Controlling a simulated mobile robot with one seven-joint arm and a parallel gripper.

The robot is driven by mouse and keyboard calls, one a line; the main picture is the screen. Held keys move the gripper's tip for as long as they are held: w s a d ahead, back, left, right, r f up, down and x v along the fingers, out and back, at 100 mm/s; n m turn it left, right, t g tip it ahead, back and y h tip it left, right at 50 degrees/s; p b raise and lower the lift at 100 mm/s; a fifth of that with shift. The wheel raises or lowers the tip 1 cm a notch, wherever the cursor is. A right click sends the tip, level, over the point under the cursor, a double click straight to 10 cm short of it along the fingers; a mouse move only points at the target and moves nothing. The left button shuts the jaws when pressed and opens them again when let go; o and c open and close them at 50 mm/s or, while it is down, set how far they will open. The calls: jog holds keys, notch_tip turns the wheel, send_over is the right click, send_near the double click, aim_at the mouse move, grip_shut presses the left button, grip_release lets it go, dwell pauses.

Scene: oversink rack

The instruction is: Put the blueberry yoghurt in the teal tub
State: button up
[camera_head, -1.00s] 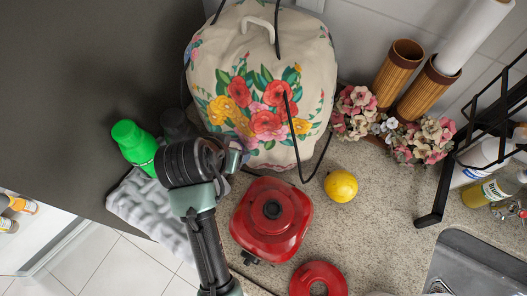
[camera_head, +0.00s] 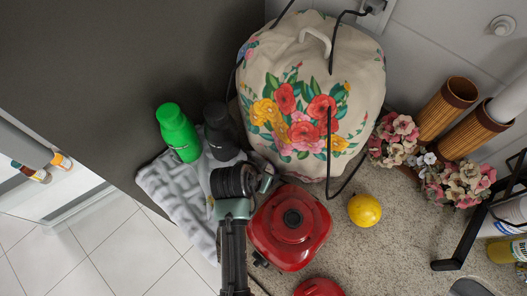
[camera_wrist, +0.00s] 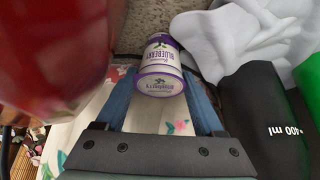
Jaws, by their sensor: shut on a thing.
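The blueberry yoghurt (camera_wrist: 160,72), a small white and purple cup with a "BLUEBERRY" label, sits between the blue fingers of my gripper (camera_wrist: 163,88) in the wrist view. My gripper is shut on it. In the head view, my gripper (camera_head: 266,180) is in front of the floral cover's lower left edge, above the red lidded pot; its fingertips and the cup cannot be made out there. No teal tub shows in either view.
The black bottle (camera_head: 220,134) and green bottle (camera_head: 178,133) stand on or beside a grey cloth (camera_head: 172,190). The floral cover (camera_head: 310,100), red pot (camera_head: 290,228), lemon (camera_head: 364,210) and flowers (camera_head: 460,180) crowd the counter. Bare counter (camera_head: 395,250) lies right of the pot.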

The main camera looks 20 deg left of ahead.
jog(key=shift+f, duration=0.1)
jog(key=o, duration=1.2)
jog(key=shift+r, duration=0.2)
jog(key=v, duration=1.1)
jog(key=shift+s+r, duration=0.2)
jog(key=shift+r, duration=0.15)
